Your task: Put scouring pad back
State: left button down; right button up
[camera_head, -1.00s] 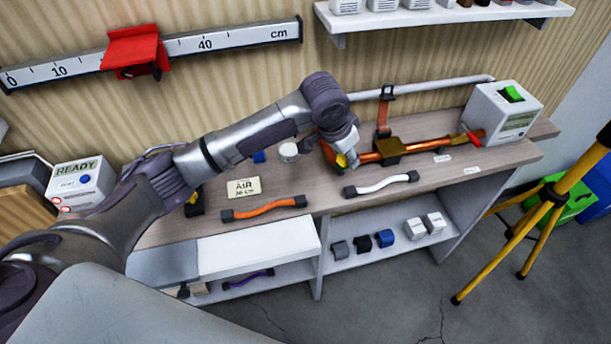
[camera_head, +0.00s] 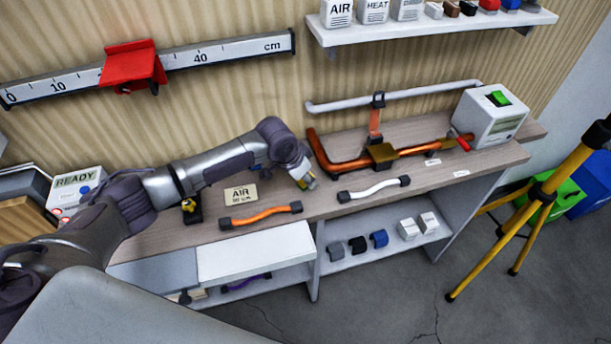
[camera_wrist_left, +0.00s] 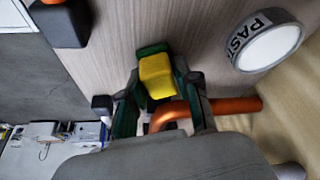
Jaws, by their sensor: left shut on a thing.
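My left gripper (camera_head: 308,184) is over the wooden bench top, left of the bent copper pipe (camera_head: 345,167). In the left wrist view my left gripper (camera_wrist_left: 158,88) is shut on a small yellow block (camera_wrist_left: 157,74), which looks like the scouring pad; dark green shows beside it. Only a small bit of yellow shows at the gripper in the head view. A small black stand with a yellow part (camera_head: 192,210) is on the bench, left of the AIR card (camera_head: 240,194). My right gripper is not in view.
An orange handle-shaped piece (camera_head: 260,216) and a white one (camera_head: 374,189) lie along the bench's front edge. A round PASTE tin (camera_wrist_left: 268,42) is close by in the left wrist view. A white machine (camera_head: 490,115) stands at the right end. A yellow tripod (camera_head: 535,200) is beside the bench.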

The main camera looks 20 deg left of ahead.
pick_arm(q)
jog(key=shift+f, duration=0.1)
jog(key=c, duration=0.8)
grip_release()
jog(key=b+v, duration=0.1)
jog(key=v, duration=1.1)
